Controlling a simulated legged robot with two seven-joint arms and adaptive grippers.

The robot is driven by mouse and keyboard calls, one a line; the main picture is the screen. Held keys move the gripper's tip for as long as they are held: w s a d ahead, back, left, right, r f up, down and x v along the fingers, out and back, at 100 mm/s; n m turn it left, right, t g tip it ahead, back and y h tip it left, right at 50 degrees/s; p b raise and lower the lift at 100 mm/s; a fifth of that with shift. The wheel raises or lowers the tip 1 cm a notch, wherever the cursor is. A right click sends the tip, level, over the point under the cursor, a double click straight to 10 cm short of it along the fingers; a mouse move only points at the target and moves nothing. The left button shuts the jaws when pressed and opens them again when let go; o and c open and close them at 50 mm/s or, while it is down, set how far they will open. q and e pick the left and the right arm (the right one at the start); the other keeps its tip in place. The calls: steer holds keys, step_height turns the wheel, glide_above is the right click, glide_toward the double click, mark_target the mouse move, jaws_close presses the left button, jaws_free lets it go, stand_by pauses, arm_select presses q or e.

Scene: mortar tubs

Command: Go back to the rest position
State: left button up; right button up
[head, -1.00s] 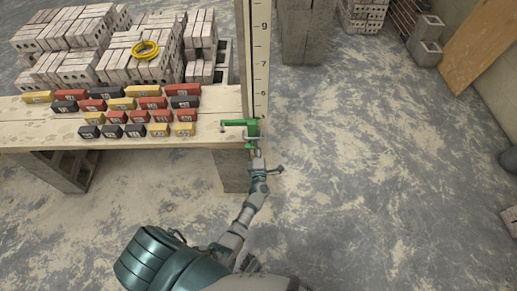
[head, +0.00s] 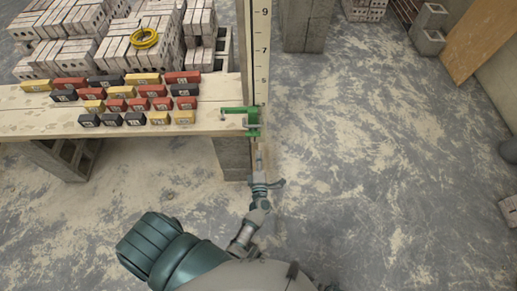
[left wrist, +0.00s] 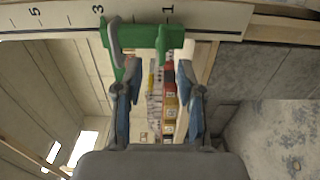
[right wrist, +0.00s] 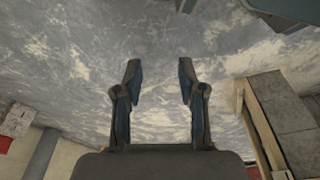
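The green clamp (head: 252,120) sits at the right end of the plank bench, against the foot of the numbered upright board (head: 260,60). My left gripper (head: 260,152) is just below the clamp in the head view, with a small gap between them. In the left wrist view my left gripper (left wrist: 150,65) has its fingers apart, and the green clamp (left wrist: 130,72) shows beyond and between them; nothing is clearly held. My right gripper (right wrist: 157,75) is open and empty above bare floor in the right wrist view. It is not seen in the head view.
The plank bench (head: 30,115) carries rows of red, yellow and black blocks (head: 140,104). Brick stacks (head: 85,50) with a yellow coil (head: 144,39) stand behind. A grey block pier (head: 232,157) supports the bench's right end. The floor (head: 390,150) to the right is open.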

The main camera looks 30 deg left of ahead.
arm_select(q)
steer(key=shift+s+d, duration=0.1)
steer(key=shift+s, duration=0.2)
arm_select(e)
steer(key=shift+a, duration=0.1)
arm_select(q)
steer(key=s+d+f+m+g+h+p, duration=0.1)
steer(key=s+d+f+m+g+h, duration=0.1)
steer(key=s+d+f+m+h, duration=0.5)
steer(key=s+d+f+m+g+h+p, duration=0.1)
steer(key=s+d+f+m+g+h, duration=0.25)
steer(key=f+m, duration=0.65)
steer(key=s+a+f+m+g, duration=0.2)
steer(key=s+f+m+g, duration=0.2)
steer(key=s, duration=0.6)
steer(key=s+a+f+m+g, duration=0.2)
steer(key=s+f+m+g, duration=0.2)
steer(key=s, duration=0.6)
steer(key=shift+s+a+f+m+y, duration=0.2)
steer(key=shift+a+f+m+y, duration=0.2)
steer(key=shift+f+m, duration=0.3)
arm_select(e)
steer(key=s+f, duration=0.2)
steer(key=f, duration=0.1)
steer(key=s+f, duration=0.1)
steer(key=f, duration=0.1)
steer(key=shift+d, duration=0.25)
